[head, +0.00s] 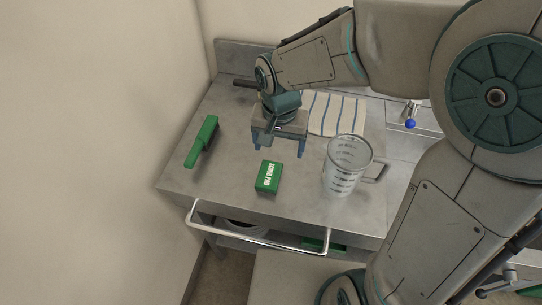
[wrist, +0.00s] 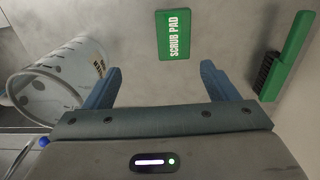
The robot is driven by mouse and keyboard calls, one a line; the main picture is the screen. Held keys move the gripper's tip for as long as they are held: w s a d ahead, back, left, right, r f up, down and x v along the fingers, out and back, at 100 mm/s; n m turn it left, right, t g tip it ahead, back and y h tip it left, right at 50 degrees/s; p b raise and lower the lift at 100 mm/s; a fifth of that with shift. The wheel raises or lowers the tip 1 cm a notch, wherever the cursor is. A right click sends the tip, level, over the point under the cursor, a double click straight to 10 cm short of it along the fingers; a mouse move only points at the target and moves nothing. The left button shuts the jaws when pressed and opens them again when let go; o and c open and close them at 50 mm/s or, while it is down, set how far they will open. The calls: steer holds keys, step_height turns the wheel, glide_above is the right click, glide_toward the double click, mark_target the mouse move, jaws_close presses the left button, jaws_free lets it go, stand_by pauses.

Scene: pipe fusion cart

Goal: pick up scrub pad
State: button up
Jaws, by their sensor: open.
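The scrub pad (head: 268,177) is a small green block with white lettering. It lies flat on the metal cart top, near the front edge. My gripper (head: 277,148) is above the cart, a little behind the pad in the head view. In the wrist view the pad (wrist: 173,35) shows beyond the fingertips, roughly centred between them. My gripper (wrist: 160,80) is open, with blue fingers spread apart and nothing between them.
A clear measuring jug (head: 345,165) stands right of the pad. A green brush (head: 203,142) lies to the left. A striped cloth (head: 335,113) lies behind, near a sink with a blue-tipped tap (head: 411,121). A rail (head: 262,243) runs along the front. Bare metal surrounds the pad.

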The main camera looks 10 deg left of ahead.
steer(key=a, duration=0.2)
glide_above(269, 174)
steer(key=f, duration=0.8)
steer(key=shift+s+d+f, duration=0.2)
steer(key=shift+s+f, duration=0.05)
steer(key=shift+s, duration=0.05)
steer(key=shift+w+a+f+p, duration=0.15)
steer(key=shift+f+p, duration=0.25)
steer(key=shift+f, duration=1)
steer(key=shift+w+a+f+p, duration=0.15)
steer(key=shift+f+p, duration=0.25)
steer(key=shift+f, duration=1)
steer(key=shift+d, duration=0.1)
steer(key=c, duration=1.1)
